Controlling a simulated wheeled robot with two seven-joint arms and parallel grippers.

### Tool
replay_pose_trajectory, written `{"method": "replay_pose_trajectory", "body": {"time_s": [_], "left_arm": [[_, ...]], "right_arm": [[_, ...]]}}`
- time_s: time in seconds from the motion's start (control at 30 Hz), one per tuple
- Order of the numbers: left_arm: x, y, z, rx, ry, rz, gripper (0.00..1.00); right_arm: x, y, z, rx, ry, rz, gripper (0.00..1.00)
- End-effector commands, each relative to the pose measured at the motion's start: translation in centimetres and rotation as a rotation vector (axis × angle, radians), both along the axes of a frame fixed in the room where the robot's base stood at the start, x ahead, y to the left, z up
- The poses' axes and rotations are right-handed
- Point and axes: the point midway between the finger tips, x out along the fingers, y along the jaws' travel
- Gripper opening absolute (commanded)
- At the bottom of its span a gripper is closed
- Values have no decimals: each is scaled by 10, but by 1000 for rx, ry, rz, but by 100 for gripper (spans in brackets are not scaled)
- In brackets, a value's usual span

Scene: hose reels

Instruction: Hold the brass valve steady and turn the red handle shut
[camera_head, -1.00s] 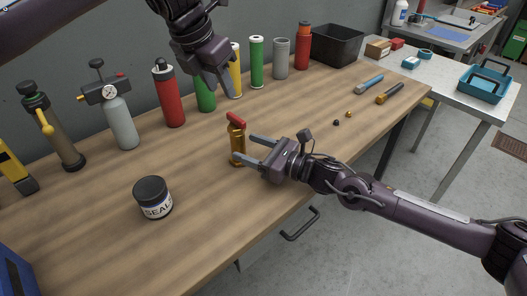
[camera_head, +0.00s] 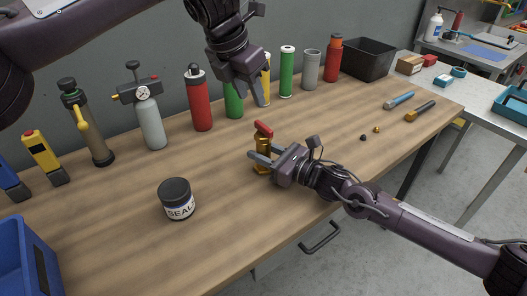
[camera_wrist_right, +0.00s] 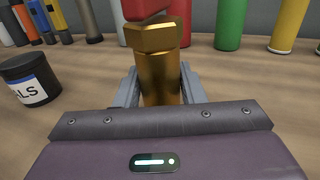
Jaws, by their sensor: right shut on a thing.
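The brass valve (camera_head: 262,147) stands upright on the wooden workbench. Its red handle (camera_head: 264,130) lies across its top. My right gripper (camera_head: 260,165) is shut on the valve's body from the front right, below the handle. In the right wrist view the brass body (camera_wrist_right: 158,75) sits between the two grey fingers, and the red handle (camera_wrist_right: 150,8) is cut off by the top edge. My left gripper (camera_head: 260,98) hangs above the bench behind the valve, pointing down, apart from the handle. Its fingers overlap in view, so its opening is unclear.
A dark jar (camera_head: 177,199) labelled SEAL stands left of the valve. Along the back wall stand a red cylinder (camera_head: 200,103), a green one (camera_head: 286,72) and several others. A black bin (camera_head: 368,60) is at the far right. The bench around the valve is clear.

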Motion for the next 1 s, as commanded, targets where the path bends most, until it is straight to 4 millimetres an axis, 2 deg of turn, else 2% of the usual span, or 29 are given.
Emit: {"method": "replay_pose_trajectory", "body": {"time_s": [0.03, 0.1, 0.27, 0.4, 0.47, 0.6, 0.8, 1.0], "left_arm": [[0, 0, 0, 0, 0, 0, 36], [0, 0, 0, 0, 0, 0, 36], [-3, 1, -6, -19, 8, -17, 15], [-13, 5, -24, -97, 17, -83, 0], [-19, 9, -31, -146, 7, -117, 0], [-30, 31, -36, -250, -66, -169, 0], [-41, 73, -30, -311, -213, -178, 0], [-47, 96, -25, -311, -299, -170, 0]], "right_arm": [[0, 0, 0, 0, 0, 0, 11], [0, 0, 0, 0, 0, 0, 2], [0, 0, 0, 0, 0, 0, 2], [0, 0, 0, 0, 0, -1, 2], [0, 0, 0, 0, 0, -1, 2], [0, 0, 0, 0, 0, -1, 2], [0, 0, 0, 0, 1, 0, 2], [0, 0, 0, 0, 1, 1, 2]]}}
